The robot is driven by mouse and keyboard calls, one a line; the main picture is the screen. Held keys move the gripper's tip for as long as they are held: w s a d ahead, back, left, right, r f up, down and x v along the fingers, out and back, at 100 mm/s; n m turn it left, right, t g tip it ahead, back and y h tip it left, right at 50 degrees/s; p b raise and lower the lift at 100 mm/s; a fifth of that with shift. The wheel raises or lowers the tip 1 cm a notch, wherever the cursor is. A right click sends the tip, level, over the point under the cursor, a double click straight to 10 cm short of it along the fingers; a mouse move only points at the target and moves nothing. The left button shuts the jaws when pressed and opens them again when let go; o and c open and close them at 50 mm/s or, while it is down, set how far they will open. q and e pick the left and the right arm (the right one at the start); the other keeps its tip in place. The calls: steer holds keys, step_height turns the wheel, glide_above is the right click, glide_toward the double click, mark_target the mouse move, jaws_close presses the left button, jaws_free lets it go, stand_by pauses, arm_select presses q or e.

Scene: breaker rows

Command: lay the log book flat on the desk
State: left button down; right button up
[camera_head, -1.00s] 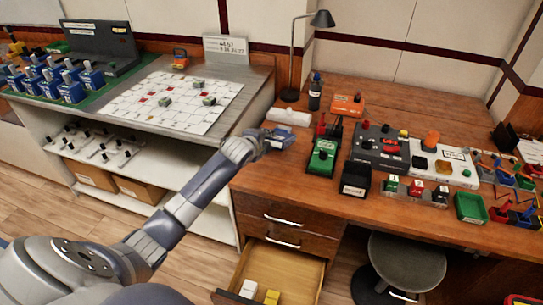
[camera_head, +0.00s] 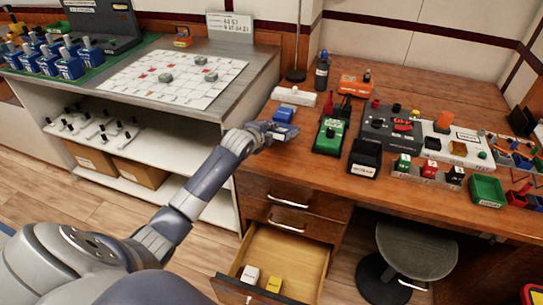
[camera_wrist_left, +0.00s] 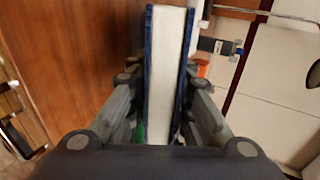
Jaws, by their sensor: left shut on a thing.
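The log book (camera_wrist_left: 168,75) has blue covers and a white page block. In the left wrist view it stands on edge between the fingers of my left gripper (camera_wrist_left: 165,125), which is shut on it. In the head view the blue book (camera_head: 284,114) shows small at the tip of my left gripper (camera_head: 278,130), over the left part of the wooden desk (camera_head: 345,195). I cannot tell whether its lower edge touches the desk. My right gripper is in neither view.
A white strip (camera_head: 293,96) lies behind the book. A green device (camera_head: 330,136) and a black box (camera_head: 365,157) stand to its right. Below, a drawer (camera_head: 290,255) is open, with a stool (camera_head: 417,250) beside it.

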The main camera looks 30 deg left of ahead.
arm_select(q)
step_height(320, 180, down, 2)
steer(key=shift+a+f+b, duration=0.1)
steer(key=shift+b, duration=0.25)
steer(key=c, duration=1.6)
jaws_free()
steer(key=p+v, duration=0.8)
steer(key=p, duration=0.1)
